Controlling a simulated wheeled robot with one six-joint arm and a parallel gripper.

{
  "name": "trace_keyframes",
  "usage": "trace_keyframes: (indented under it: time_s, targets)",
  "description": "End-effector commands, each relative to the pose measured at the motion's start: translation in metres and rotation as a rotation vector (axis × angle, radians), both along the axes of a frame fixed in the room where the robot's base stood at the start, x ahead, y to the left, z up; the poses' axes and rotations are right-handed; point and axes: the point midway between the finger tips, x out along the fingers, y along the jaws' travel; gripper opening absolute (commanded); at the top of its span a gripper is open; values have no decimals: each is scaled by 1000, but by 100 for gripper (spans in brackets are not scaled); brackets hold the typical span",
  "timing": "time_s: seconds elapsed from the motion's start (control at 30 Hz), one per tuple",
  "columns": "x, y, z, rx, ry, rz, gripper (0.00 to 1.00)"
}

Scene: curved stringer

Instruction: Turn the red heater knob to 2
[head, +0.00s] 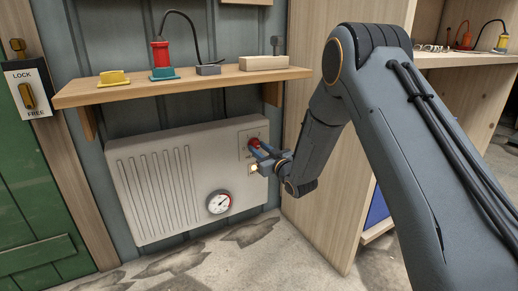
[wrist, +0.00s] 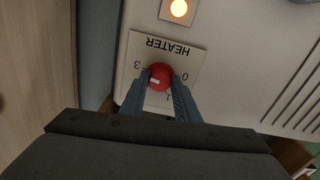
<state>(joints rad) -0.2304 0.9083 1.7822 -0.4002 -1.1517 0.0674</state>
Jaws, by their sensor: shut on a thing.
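The red heater knob (head: 254,142) is at the upper right of the white heater (head: 205,130). In the wrist view the knob (wrist: 160,74) sits on a plate marked HEATER (wrist: 167,45), seen upside down. My gripper (head: 260,151) is shut on the knob; in the wrist view its blue-grey fingers (wrist: 161,82) lie on either side of it. A white mark on the knob points left and slightly down in that view. The 0 shows right of the knob, the 3 left and a 1 below. The 2 is hidden, seemingly behind a finger.
A lit indicator lamp (head: 254,168) is just below the knob, and a round gauge (head: 219,202) is lower on the heater. A wooden shelf (head: 200,82) with small items hangs above. A wooden cabinet side (head: 330,205) stands close to the right.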

Motion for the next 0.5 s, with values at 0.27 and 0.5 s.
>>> trace_keyframes:
  time_s: [0.27,0.5]
  targets:
    - [-1,-1,1,-185,-123,0,6]
    - [0,-1,1,-375,-251,0,6]
